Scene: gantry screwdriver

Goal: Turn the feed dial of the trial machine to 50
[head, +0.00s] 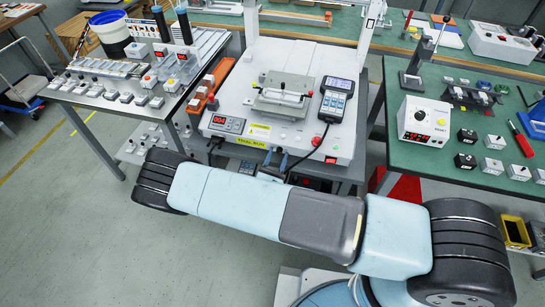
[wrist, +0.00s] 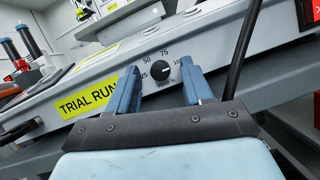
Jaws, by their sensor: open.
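The trial machine (head: 310,135) is a white unit with a yellow TRIAL RUN label (wrist: 87,96) on its front. Its feed dial (wrist: 160,70) is a small black round knob on the sloping front panel, ringed by the numbers 25, 50, 75 and 100. The knob's pointer is too small to read surely. My gripper (wrist: 160,75) is open, with one blue finger on each side of the dial and a gap showing on both sides. In the head view my gripper (head: 276,158) is at the machine's front edge, and the dial cannot be made out there.
A dark cable (wrist: 241,50) runs close to the right finger. A red switch (wrist: 307,12) is further right on the panel. Benches with parts stand left and right (head: 425,165). The floor at left (head: 60,240) is clear.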

